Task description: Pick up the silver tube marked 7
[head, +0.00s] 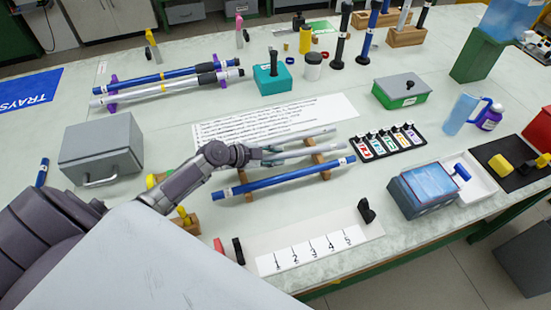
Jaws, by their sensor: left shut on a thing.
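Two silver tubes lie side by side near the middle of the table, a nearer one (308,151) and a farther one (306,137). Each has a small label near its right end, too small to read, so I cannot tell which is marked 7. My left gripper (259,155) is at their left ends and is shut on a silver tube; its fingers hide those ends, and I cannot tell which of the two it holds. A blue tube (285,178) lies in front of them on wooden supports (321,162). My right gripper is not in view.
A printed sheet (335,104) lies behind the tubes. A numbered strip (311,249) lies in front, a grey box (100,152) stands left, and a black rack of colored tags (388,142) is at the right. More blue and silver tubes (165,82) rest on purple supports behind.

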